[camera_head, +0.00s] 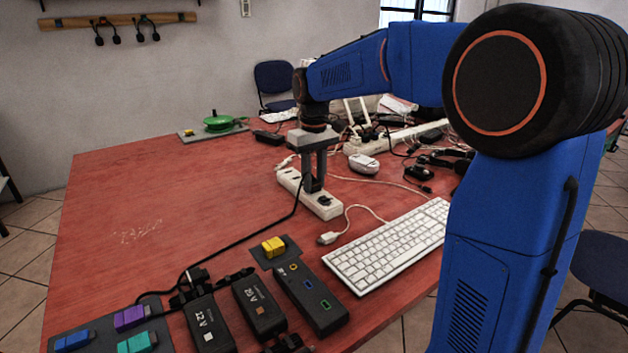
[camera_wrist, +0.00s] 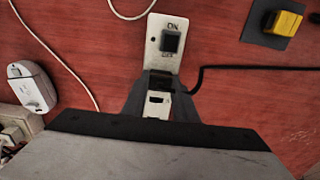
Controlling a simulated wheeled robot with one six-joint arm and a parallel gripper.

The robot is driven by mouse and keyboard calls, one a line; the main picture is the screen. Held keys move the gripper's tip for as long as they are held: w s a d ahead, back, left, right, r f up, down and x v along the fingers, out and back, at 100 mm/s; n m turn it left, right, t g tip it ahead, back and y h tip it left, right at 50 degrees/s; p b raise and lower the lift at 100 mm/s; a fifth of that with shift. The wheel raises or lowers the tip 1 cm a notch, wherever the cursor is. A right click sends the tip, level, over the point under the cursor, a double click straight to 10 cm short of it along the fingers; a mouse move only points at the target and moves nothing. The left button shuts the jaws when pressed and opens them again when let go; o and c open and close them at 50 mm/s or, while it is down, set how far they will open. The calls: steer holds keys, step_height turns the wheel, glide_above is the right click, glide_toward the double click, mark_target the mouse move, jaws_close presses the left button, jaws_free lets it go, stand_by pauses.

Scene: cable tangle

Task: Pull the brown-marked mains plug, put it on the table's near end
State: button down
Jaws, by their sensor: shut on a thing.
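My gripper (camera_head: 313,186) points down over the white power strip (camera_head: 325,208) at the middle of the red table. It is shut on a black plug (camera_wrist: 158,82), which sits at the strip between the fingers in the wrist view. A black cable (camera_wrist: 250,68) runs from the plug and crosses the table toward the adapters at the near end. No brown mark can be made out on the plug, since the fingers hide much of it. I cannot tell whether its pins are still in the socket. The strip's switch (camera_wrist: 171,42) lies beside the plug.
The near end holds black adapters (camera_head: 262,309), a remote-like box (camera_head: 314,297), a yellow block (camera_head: 273,246) and several coloured blocks (camera_head: 130,318). A white keyboard (camera_head: 390,245) is at right, a mouse (camera_head: 363,164) behind. The table's left half (camera_head: 150,200) is mostly clear.

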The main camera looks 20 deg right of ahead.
mark_target(314, 181)
steer(key=shift+r, duration=0.15)
steer(key=shift+r, duration=1.35)
steer(key=c, duration=2)
jaws_free()
jaws_close()
steer(key=s+a+r, duration=0.2)
steer(key=s+a, duration=0.1)
steer(key=a, duration=0.8)
steer(key=s+a+r, duration=0.2)
steer(key=a, duration=0.9)
steer(key=shift+d+f, duration=0.15)
steer(key=shift+f, duration=2.2)
steer(key=shift+d+f, duration=0.1)
steer(key=shift+f, duration=2.25)
